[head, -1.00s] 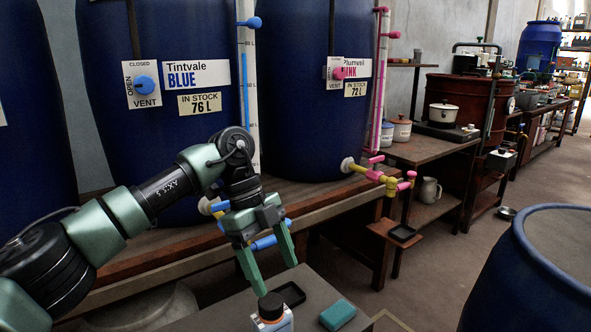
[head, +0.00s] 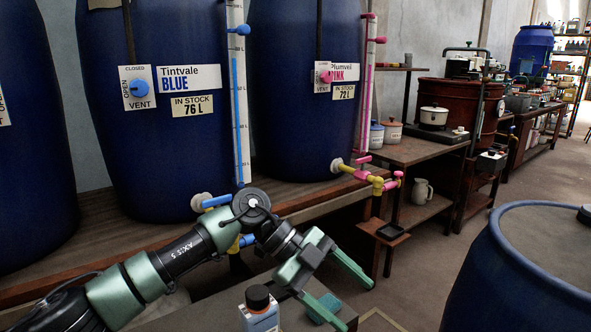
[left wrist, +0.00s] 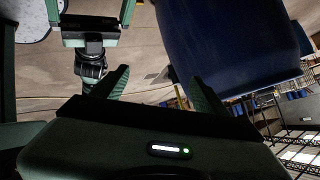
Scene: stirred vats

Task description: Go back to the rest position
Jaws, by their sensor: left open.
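My left gripper (head: 356,304) is open and empty. In the head view it reaches from the left over the low grey table (head: 200,316), its fingers spread and pointing down to the right. In the left wrist view its two fingers (left wrist: 160,92) stand apart with nothing between them. My right gripper (left wrist: 90,14) shows at the top left of the left wrist view, its fingers spread and nothing seen between them. It is outside the head view.
A black-capped bottle (head: 260,314) and a teal sponge (head: 324,308) are close below the left gripper. Blue vats (head: 160,90) with taps (head: 210,202) stand on a wooden bench behind the left arm. A blue drum (head: 480,270) stands at right. Open floor lies between.

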